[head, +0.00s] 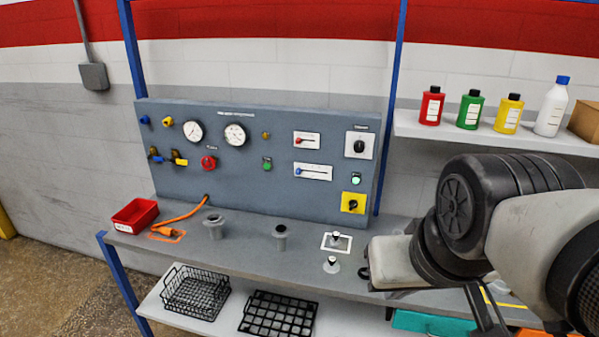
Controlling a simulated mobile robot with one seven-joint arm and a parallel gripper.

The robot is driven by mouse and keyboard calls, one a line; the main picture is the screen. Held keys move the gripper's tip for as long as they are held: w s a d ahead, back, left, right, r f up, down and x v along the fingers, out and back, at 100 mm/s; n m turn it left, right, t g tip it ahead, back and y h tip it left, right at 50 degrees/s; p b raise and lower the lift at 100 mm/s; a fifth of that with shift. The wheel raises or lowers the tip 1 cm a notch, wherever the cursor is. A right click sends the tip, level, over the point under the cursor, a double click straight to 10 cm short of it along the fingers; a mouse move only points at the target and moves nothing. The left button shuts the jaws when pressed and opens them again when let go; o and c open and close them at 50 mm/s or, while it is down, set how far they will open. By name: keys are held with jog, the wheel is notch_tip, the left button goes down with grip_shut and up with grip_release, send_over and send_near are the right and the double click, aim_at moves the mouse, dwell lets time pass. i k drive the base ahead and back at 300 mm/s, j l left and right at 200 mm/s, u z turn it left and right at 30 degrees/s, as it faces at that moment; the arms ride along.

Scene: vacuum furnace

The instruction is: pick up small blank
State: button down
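Two small pale discs with black knobs are on the grey bench, left of my arm in the head view. One disc (336,241) is on a white-bordered square. The other disc (331,266) is nearer the bench's front edge. They look like blanks, but I cannot tell for sure which is the small one. My gripper (365,273) is just right of the nearer disc, seen from the side and largely hidden by my wrist. Its fingers are too small and dark to show whether they are open.
Two grey flanged ports (214,228) (280,238) stand up from the bench (180,246). A red bin (135,215) and an orange cable (182,217) are at the left. The control panel (260,165) rises behind. Black wire baskets (196,293) are on the lower shelf.

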aim_at(335, 241)
jog(key=i+j+z, duration=0.1)
jog(key=i+j, duration=0.7)
